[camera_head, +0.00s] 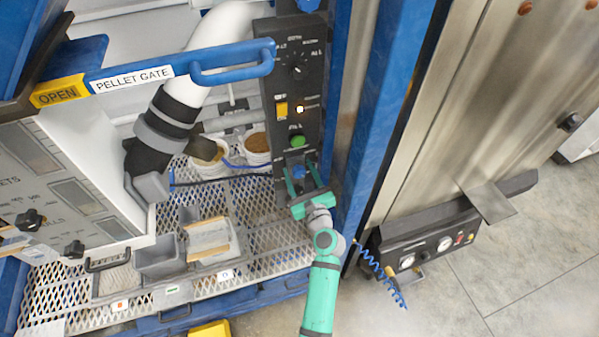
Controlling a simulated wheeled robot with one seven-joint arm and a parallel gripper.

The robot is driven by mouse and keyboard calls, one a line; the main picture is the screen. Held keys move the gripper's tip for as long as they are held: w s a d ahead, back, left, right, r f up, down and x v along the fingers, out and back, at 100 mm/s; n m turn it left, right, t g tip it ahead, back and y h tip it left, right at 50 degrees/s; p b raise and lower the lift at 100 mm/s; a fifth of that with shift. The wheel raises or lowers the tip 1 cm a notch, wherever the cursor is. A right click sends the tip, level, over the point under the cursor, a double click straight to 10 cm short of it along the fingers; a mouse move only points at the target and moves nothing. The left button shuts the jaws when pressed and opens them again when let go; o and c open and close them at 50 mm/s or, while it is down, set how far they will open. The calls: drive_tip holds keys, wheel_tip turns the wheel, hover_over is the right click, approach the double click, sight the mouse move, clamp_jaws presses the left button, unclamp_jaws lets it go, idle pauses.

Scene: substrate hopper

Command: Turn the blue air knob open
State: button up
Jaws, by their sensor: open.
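The blue air knob (298,171) sits at the lower end of the dark upright control panel (284,75), below a green button. My gripper (300,176), at the end of the teal arm, is open, with one finger on each side of the knob. I cannot tell whether the fingers touch it. The knob's turn position and its markings are too small to read.
Above the knob are the green button (297,141), a lit yellow switch (281,109) and a black dial (298,63). A blue post (378,120) stands close on the right. A mesh shelf (258,235) with grey bins (160,258) lies to the left.

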drive_tip(key=c, duration=1)
drive_tip(key=shift+c, duration=0.2)
drive_tip(key=shift+n, duration=0.3)
drive_tip(key=n, duration=0.3)
drive_tip(key=shift+n, duration=0.3)
drive_tip(key=n, duration=0.4)
drive_tip(key=shift+n, duration=0.3)
drive_tip(key=n, duration=0.9)
